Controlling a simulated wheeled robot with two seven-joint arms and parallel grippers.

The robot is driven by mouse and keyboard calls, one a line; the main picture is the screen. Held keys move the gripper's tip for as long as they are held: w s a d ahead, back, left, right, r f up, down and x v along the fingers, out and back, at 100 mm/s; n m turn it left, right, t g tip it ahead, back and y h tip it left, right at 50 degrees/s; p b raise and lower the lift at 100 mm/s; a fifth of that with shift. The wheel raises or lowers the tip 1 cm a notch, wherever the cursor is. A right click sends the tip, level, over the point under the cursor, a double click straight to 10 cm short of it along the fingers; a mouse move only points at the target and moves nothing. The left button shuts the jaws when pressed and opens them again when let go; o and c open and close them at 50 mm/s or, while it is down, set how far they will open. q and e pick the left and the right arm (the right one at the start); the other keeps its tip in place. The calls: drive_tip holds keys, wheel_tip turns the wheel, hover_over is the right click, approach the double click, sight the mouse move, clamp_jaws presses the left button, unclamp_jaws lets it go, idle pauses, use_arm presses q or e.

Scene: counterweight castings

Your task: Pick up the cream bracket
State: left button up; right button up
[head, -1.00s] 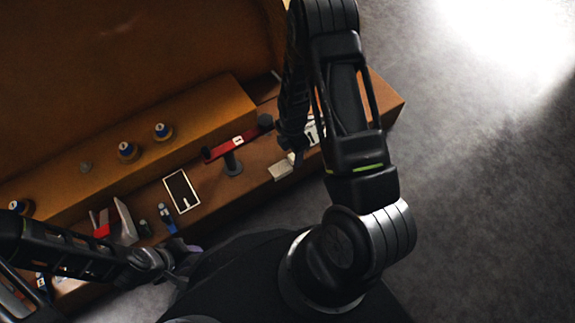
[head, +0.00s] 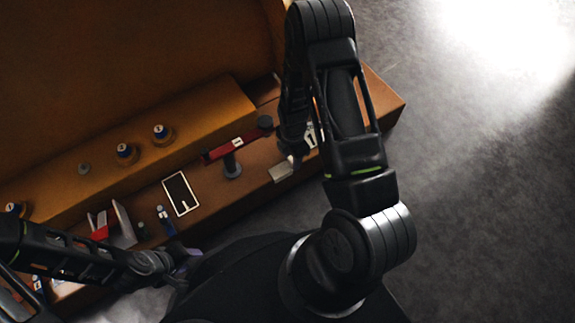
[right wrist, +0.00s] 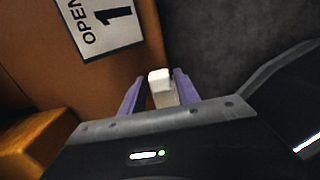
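The cream bracket (head: 281,173) lies near the front edge of the wooden bench in the head view. In the right wrist view the cream bracket (right wrist: 160,80) shows as a small pale block between my purple fingertips. My right gripper (right wrist: 158,90) is open around it, with a gap visible at the left finger. In the head view my right gripper (head: 291,158) is right by the bracket, mostly hidden under my arm. My left gripper (head: 186,264) is low at the left, away from the bracket; its fingers are too small to read.
A white card marked OPEN 1 (right wrist: 108,22) lies close to my right gripper. A red bar on a dark stand (head: 232,169), a black panel with a white border (head: 181,193) and a grey-and-red piece (head: 122,226) stand along the bench. Blue-topped knobs (head: 162,134) sit on the raised ledge.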

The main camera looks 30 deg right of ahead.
clamp_jaws()
idle(0.4)
